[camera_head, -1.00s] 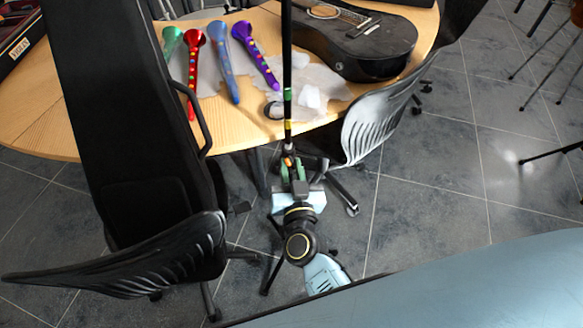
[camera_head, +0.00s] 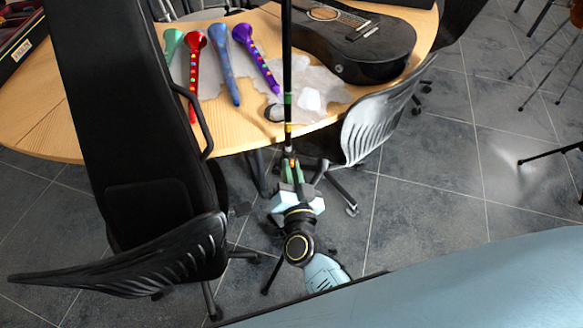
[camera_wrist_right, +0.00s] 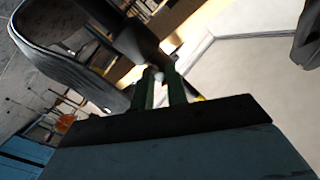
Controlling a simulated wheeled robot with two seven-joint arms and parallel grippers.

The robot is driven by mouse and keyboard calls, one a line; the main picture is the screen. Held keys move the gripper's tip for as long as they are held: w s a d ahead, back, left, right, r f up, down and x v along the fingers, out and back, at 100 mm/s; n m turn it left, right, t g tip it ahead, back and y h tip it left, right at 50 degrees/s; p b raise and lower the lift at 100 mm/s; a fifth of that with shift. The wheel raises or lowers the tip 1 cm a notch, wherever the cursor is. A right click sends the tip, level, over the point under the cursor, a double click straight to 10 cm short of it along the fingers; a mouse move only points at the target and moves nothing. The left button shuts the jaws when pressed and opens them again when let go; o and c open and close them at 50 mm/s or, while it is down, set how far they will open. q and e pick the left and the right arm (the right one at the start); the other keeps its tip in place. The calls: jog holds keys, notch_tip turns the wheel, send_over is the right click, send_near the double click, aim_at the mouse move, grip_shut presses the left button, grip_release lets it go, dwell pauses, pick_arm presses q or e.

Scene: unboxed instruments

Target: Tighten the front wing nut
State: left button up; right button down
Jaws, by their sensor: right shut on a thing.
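A tall thin black pole (camera_head: 287,55) with green and yellow bands stands upright in front of the round table, with dark legs below. My right gripper (camera_head: 290,168) reaches to its lower part from the near side. Its green fingers are shut on a small fitting, the front wing nut. In the right wrist view my right gripper (camera_wrist_right: 160,85) has its fingers a little apart, with a small pale piece, the wing nut (camera_wrist_right: 158,75), between their tips. The fingers hide most of the wing nut, so its exact angle cannot be told. My left gripper is out of view.
A wooden table (camera_head: 235,128) carries several coloured horns and a black guitar (camera_head: 365,45). Black chairs (camera_head: 375,122) stand close on both sides. Open tiled floor (camera_head: 430,190) is at the right.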

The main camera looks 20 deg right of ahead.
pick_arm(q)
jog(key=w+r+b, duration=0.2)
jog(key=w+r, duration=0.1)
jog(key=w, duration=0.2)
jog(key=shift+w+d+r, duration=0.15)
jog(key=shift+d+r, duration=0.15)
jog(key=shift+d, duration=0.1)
pick_arm(e)
jog(key=shift+m, duration=9.4)
jog(key=c, duration=1.3)
grip_release()
